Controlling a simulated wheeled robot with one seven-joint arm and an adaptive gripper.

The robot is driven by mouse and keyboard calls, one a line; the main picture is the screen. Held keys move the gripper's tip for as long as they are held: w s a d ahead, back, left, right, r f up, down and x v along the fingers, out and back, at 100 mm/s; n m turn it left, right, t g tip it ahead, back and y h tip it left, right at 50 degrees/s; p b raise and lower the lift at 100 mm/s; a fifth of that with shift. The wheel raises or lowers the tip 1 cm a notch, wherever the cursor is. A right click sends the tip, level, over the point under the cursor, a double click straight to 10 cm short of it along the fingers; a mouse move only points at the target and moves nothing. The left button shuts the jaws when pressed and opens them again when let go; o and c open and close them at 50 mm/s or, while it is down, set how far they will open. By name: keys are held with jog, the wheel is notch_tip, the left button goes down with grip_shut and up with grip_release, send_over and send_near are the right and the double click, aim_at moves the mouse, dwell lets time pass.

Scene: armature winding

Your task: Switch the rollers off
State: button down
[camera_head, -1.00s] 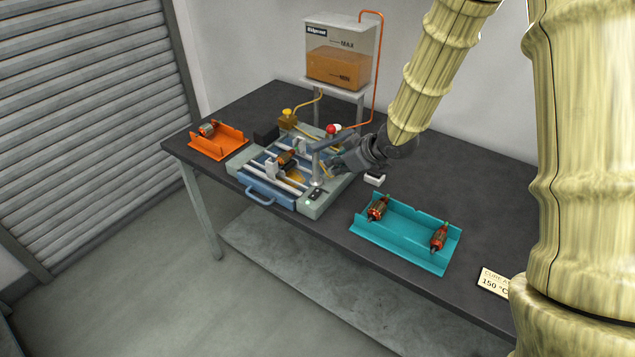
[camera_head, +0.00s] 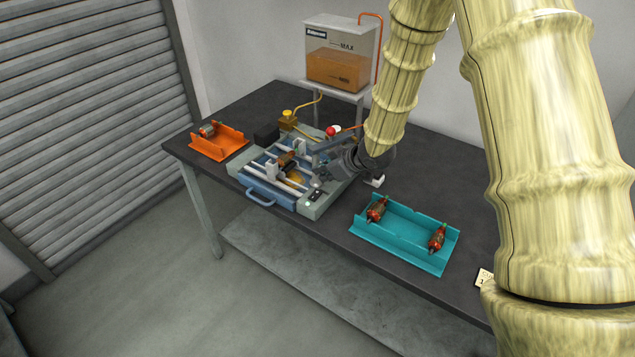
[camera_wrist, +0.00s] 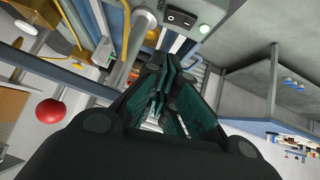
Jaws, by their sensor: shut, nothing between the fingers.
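The winding machine (camera_head: 318,210) stands on the dark bench with pale rollers (camera_head: 292,190) across it. An armature (camera_head: 287,160) lies over the rollers. A black rocker switch (camera_head: 316,195) is on the machine's front right corner, beside a small pale-green lamp (camera_head: 307,204). In the wrist view the switch (camera_wrist: 182,18) and lamp (camera_wrist: 205,28) are at the top, past the fingertips. My gripper (camera_head: 319,182) is shut and empty, just behind and above the switch. In the wrist view my gripper (camera_wrist: 168,62) appears apart from the switch. I cannot tell the switch's position.
A teal tray (camera_head: 405,232) with two armatures is to the right. An orange tray (camera_head: 220,143) with one part is at the left. A resin tank (camera_head: 338,65) stands behind, with a red ball knob (camera_head: 331,131) near the machine. A blue handle (camera_head: 262,199) juts out in front.

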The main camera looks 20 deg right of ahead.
aim_at(317, 194)
jog(key=p+x, duration=0.1)
jog(key=x, duration=0.2)
jog(key=shift+w+a+f, duration=0.2)
jog(key=shift+w+f, duration=0.05)
jog(key=shift+w+d+f+p, duration=0.1)
jog(key=shift+f+p, duration=0.4)
jog(key=shift+f, duration=0.5)
jog(key=shift+w+d+f+p, duration=0.1)
jog(key=shift+f+p, duration=0.4)
jog(key=shift+f, duration=0.55)
jog(key=shift+w+d+f+b, duration=0.1)
jog(key=shift+d+f+b, duration=0.05)
jog(key=shift+f+b, duration=0.3)
jog(key=shift+r, duration=0.25)
jog(key=shift+a, duration=0.2)
